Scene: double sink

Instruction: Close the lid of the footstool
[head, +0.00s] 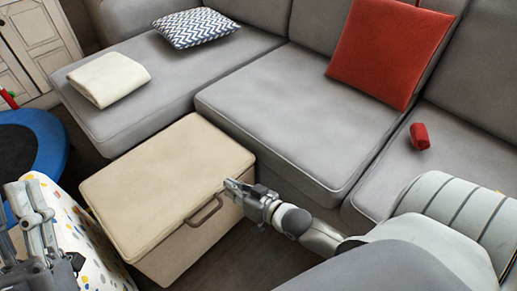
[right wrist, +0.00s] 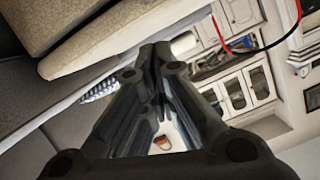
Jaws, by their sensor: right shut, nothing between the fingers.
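The footstool (head: 165,195) is a cream box in front of the grey sofa. Its lid (head: 160,165) lies flat over the box in the head view, and no open gap shows. A brown handle (head: 205,211) is on its front side. My right gripper (head: 230,186) is shut and empty at the lid's front right edge, close to the handle; I cannot tell whether it touches. In the right wrist view the shut fingers (right wrist: 155,55) are beside a beige padded edge (right wrist: 90,40). My left gripper (head: 28,188) is at the lower left, its fingers partly cut off.
The grey sofa (head: 265,130) stands close behind and right of the footstool, with a red cushion (head: 385,50), a small red object (head: 420,136) and a folded cream cloth (head: 108,79). A blue round item (head: 48,135) and a spotted white object (head: 90,245) are at left.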

